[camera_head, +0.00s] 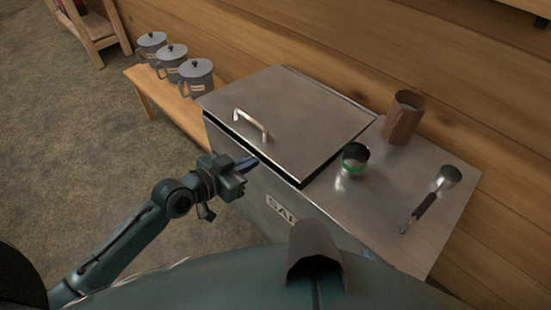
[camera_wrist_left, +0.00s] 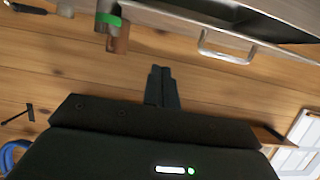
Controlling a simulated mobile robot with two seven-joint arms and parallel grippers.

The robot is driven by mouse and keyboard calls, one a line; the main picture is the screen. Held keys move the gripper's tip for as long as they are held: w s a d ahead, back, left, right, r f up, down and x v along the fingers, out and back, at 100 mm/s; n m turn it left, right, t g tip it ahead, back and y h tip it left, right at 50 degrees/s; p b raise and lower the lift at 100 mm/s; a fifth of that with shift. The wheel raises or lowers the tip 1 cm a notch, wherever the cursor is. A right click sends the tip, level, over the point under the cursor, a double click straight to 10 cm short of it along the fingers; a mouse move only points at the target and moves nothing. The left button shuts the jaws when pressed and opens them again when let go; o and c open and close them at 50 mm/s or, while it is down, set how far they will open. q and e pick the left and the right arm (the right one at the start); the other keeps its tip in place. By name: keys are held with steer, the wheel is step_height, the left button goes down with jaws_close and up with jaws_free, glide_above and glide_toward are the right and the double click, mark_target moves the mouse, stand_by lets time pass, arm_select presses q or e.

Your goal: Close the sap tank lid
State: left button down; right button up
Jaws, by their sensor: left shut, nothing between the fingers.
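The sap tank (camera_head: 290,205) is a steel box with lettering on its front. Its flat steel lid (camera_head: 300,110) lies over the left part of the top, with a dark gap showing under its front edge, so it is slightly raised. The lid handle (camera_head: 251,124) is a bar near the front edge; it also shows in the left wrist view (camera_wrist_left: 226,50). My left gripper (camera_head: 247,162) is at the tank's front, just below the lid's front edge and handle. Its fingers (camera_wrist_left: 162,85) are together and empty. Contact with the lid cannot be told. My right gripper is out of view.
A green-banded cup (camera_head: 354,158), a brown container (camera_head: 403,117) and a dark-handled ladle (camera_head: 431,199) stand or lie on the steel top right of the lid. Several grey lidded pots (camera_head: 171,60) sit on a wooden bench (camera_head: 150,88) at the left. A plank wall rises behind.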

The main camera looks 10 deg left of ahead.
arm_select(q)
glide_above(272, 161)
steer(key=s, duration=0.2)
step_height(272, 161, down, 3)
steer(key=f, duration=0.2)
steer(key=shift+s+d+f+b, duration=0.15)
steer(key=shift+s+f+b, duration=0.1)
steer(key=shift+f+b, duration=0.15)
steer(key=shift+f, duration=0.55)
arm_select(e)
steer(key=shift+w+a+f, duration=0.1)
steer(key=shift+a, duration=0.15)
